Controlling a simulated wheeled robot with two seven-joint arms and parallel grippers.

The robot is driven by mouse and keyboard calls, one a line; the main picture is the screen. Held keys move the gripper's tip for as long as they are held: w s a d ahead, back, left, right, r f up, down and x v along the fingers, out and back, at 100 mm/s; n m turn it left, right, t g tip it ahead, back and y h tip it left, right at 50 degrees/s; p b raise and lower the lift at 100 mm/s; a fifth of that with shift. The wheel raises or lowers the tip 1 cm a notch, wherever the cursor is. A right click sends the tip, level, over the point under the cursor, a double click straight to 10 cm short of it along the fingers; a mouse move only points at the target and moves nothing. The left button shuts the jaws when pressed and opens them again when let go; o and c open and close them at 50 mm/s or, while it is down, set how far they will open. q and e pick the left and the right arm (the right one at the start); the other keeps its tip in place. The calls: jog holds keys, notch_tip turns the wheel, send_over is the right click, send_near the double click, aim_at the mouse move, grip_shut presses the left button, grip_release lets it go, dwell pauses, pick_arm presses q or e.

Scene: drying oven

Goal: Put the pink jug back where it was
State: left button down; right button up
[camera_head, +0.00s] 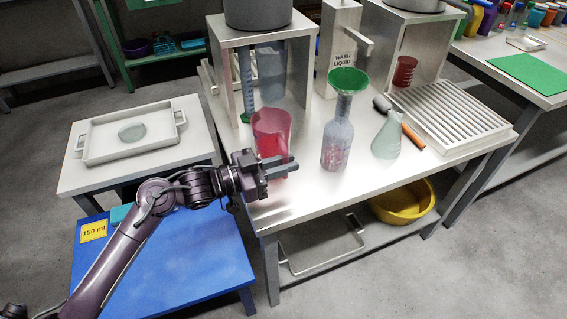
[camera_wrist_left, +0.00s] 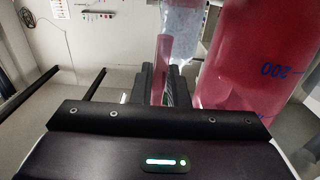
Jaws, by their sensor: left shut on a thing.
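The pink jug (camera_head: 270,128) is see-through and upright near the front left corner of the metal table. My left gripper (camera_head: 282,167) is in front of its lower part. In the left wrist view the jug (camera_wrist_left: 262,65) fills the upper right and shows a blue "200" mark. There my left gripper (camera_wrist_left: 162,88) is shut on the jug's upright pink handle. I cannot tell whether the jug's base touches the table. My right gripper is not in view.
A bottle (camera_head: 337,142) with a green funnel (camera_head: 348,80), a conical flask (camera_head: 387,138) and an orange-handled tool (camera_head: 410,135) stand or lie right of the jug. A white stand (camera_head: 219,75) is behind it. A blue table (camera_head: 190,260) with a "150 ml" card (camera_head: 93,231) is at front left.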

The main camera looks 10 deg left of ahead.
pick_arm(q)
jog(key=c, duration=1.4)
grip_release()
jog(key=shift+f, duration=0.1)
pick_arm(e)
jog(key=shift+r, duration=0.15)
